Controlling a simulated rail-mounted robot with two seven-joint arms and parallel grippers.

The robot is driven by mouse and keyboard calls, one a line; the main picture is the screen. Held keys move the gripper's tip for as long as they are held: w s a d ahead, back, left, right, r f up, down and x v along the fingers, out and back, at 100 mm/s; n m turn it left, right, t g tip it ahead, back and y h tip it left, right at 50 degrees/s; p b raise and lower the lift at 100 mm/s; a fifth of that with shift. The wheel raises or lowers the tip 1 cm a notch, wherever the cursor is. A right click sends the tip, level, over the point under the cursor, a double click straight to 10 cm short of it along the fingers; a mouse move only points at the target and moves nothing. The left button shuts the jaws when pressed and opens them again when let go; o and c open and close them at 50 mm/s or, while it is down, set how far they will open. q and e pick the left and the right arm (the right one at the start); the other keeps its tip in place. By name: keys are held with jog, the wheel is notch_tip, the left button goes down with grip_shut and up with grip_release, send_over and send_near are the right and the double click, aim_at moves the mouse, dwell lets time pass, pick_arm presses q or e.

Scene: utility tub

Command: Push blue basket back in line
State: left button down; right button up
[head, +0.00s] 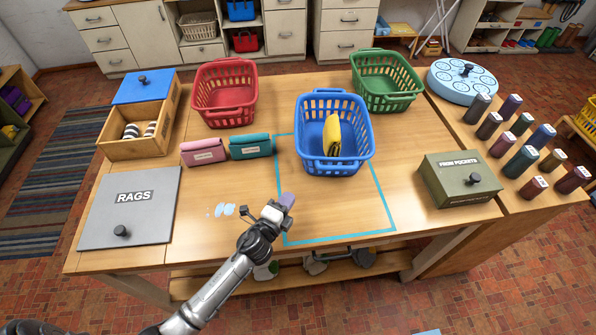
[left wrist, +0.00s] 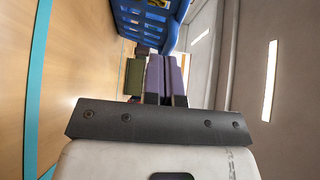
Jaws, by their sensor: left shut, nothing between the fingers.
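The blue basket (head: 338,167) stands upright on the table, nearer the front than the red basket (head: 225,97) and green basket (head: 385,82). A folded yellow cloth (head: 332,137) is inside it. The basket covers the back part of a blue tape outline (head: 340,236). My left gripper (head: 287,200) is shut and empty, in front and left of the basket and apart from it, near the outline's left side. In the left wrist view, its purple fingers (left wrist: 165,78) are together, with the blue basket (left wrist: 150,22) beyond them. My right gripper is not in view.
Pink (head: 203,151) and teal (head: 250,146) bundles lie left of the basket. A grey RAGS panel (head: 150,215) and wooden box (head: 135,140) are farther left. A green box (head: 458,185) stands right. The tabletop inside the outline's front part is clear.

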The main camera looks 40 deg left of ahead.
pick_arm(q)
send_near(302, 163)
jog(key=w+d, duration=0.1)
jog(key=w, duration=0.1)
jog(key=w+d, duration=0.1)
jog(key=w, duration=0.1)
jog(key=shift+w+d, duration=0.15)
jog(key=shift+d, duration=0.2)
jog(key=shift+w+a, duration=0.75)
jog(key=shift+w, duration=0.05)
jog(key=shift+w+a, duration=0.55)
jog(key=shift+a, duration=0.2)
jog(key=shift+a+b, duration=0.15)
jog(key=shift+b, duration=0.15)
